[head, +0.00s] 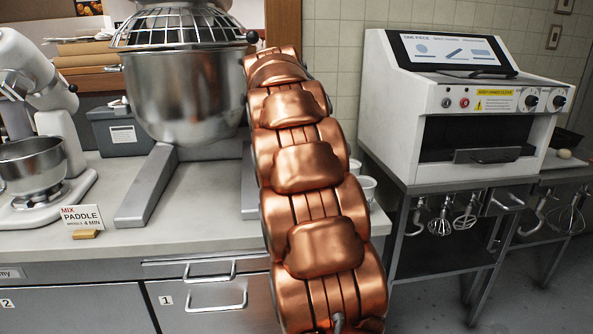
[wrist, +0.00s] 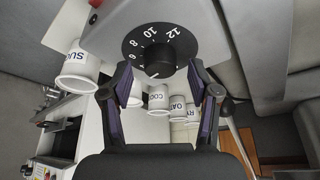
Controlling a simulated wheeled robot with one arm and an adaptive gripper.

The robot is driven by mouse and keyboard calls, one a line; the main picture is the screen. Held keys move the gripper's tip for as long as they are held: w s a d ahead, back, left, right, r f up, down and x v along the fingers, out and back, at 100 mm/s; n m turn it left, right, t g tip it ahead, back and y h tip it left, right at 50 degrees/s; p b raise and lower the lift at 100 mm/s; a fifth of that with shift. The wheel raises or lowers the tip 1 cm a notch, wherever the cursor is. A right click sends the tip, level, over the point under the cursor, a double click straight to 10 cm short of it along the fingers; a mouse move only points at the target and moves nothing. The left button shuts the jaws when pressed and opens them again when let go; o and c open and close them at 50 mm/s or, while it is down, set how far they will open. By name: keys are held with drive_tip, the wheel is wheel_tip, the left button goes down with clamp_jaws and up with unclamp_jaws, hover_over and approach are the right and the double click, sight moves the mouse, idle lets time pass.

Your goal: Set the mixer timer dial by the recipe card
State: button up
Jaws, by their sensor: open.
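The recipe card (head: 82,215) stands in a small wooden holder at the counter's left front in the head view. It reads "MIX PADDLE" and "4 MIN"; its smaller print is unclear. The timer dial (wrist: 157,57) is a black knob on a round black plate in the wrist view. A white mark on the knob points toward the bottom of the picture. My gripper (wrist: 159,73) is open, its fingers on either side of the knob's lower part. I cannot tell whether they touch it. The head view hides it behind my arm.
A large mixer with a steel bowl (head: 182,98) stands behind my arm. A smaller white mixer (head: 48,125) is at left. Several labelled white cups (wrist: 158,98) stand beyond the fingers. A white machine (head: 460,115) stands on a metal stand at right.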

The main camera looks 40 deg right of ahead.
drive_tip(key=v, duration=1.1)
idle(0.4)
drive_tip(key=s+a+f+n+g+y, duration=0.1)
drive_tip(key=s+a+f+n, duration=0.3)
drive_tip(key=a+f, duration=0.45)
drive_tip(key=s+a+f+n+g+y, duration=0.1)
drive_tip(key=s+a+f+n+y, duration=0.3)
drive_tip(key=a, duration=0.7)
drive_tip(key=s+a+f+n+g, duration=0.1)
drive_tip(key=s+a+f+n, duration=0.1)
drive_tip(key=s+a+f, duration=0.4)
drive_tip(key=s+a+f+n+g, duration=0.1)
drive_tip(key=s+a+f+n, duration=0.15)
drive_tip(key=s+f, duration=0.45)
drive_tip(key=s+a+f+n, duration=0.25)
drive_tip(key=s+a, duration=0.25)
drive_tip(key=s, duration=0.4)
drive_tip(key=s+a+p+v, duration=0.1)
drive_tip(key=s+p+v, duration=0.1)
drive_tip(key=p+v, duration=1.2)
drive_tip(key=shift+d+r+m+t+h+p, duration=0.2)
drive_tip(key=shift+r+m+t+h+p, duration=0.15)
drive_tip(key=shift+r, duration=0.2)
